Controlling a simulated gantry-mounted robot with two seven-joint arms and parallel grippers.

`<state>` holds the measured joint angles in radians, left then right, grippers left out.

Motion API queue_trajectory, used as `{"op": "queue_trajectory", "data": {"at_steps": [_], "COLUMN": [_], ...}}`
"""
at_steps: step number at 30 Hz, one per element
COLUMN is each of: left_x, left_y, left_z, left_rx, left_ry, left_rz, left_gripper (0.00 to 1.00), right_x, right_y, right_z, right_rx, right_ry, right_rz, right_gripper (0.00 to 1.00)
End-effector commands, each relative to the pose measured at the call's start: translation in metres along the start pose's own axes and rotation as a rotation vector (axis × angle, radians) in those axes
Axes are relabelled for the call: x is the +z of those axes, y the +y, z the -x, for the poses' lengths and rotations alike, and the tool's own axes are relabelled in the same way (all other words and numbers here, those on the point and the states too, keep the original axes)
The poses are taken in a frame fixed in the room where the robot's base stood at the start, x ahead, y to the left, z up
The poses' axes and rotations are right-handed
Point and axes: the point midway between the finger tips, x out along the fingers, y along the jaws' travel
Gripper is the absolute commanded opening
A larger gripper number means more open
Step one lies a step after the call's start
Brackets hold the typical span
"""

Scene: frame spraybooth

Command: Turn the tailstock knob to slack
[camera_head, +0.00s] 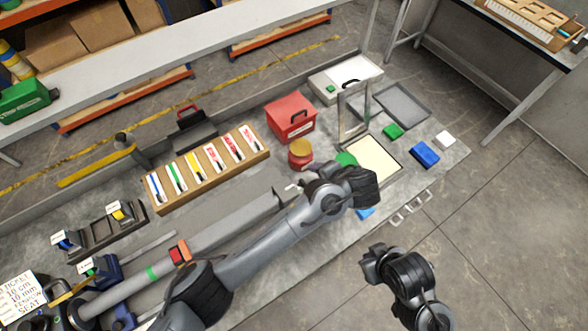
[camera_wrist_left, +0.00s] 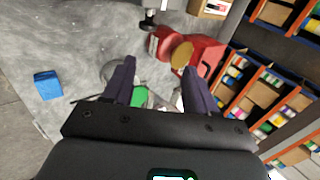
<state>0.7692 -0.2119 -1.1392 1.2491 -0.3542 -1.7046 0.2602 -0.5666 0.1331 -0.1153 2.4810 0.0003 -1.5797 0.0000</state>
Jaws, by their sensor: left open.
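My left gripper (camera_head: 312,174) reaches across the bench; in the left wrist view (camera_wrist_left: 158,72) its dark fingers are spread with nothing between the tips. A grey rail (camera_head: 235,215) runs along the bench to a small pale fitting (camera_head: 291,188) beside the gripper. The left wrist view shows a silver and black post (camera_wrist_left: 150,18) beyond the fingertips, apart from them. I cannot clearly make out the tailstock knob or its setting. My right gripper (camera_head: 372,262) hangs off the bench's front side; its fingers are not clear.
A red jar with a tan top (camera_head: 300,155) stands just behind the left gripper, near a red box (camera_head: 291,118). A wooden rack (camera_head: 207,167) stands to the left. An upright metal frame (camera_head: 354,112) and a blue block (camera_head: 425,154) are to the right. The floor in front is clear.

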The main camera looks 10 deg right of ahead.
Motion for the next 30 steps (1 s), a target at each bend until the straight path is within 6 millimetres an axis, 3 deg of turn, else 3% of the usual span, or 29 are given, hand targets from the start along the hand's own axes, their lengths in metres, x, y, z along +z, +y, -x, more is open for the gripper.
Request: {"op": "queue_trajectory", "data": {"at_steps": [3, 8, 24, 30], "left_x": [0.008, 0.011, 0.012, 0.013], "left_y": [0.016, 0.024, 0.028, 0.027], "left_z": [0.002, -0.010, -0.080, -0.098], "left_rx": [0.025, 0.038, 0.037, 0.037], "left_ry": [-0.010, -0.017, -0.018, -0.017], "left_rz": [-0.022, -0.023, -0.021, -0.022], "left_gripper": [0.57, 0.57, 0.57, 0.57], "right_x": [-0.001, 0.008, 0.028, 0.034], "right_y": [-0.002, -0.008, -0.009, -0.008], "right_z": [0.010, 0.001, -0.066, -0.083], "right_rx": [-0.007, -0.021, -0.015, -0.009], "right_ry": [-0.005, -0.019, -0.016, -0.016], "right_rz": [-0.003, -0.007, -0.007, 0.000], "right_gripper": [0.00, 0.00, 0.00, 0.00]}}
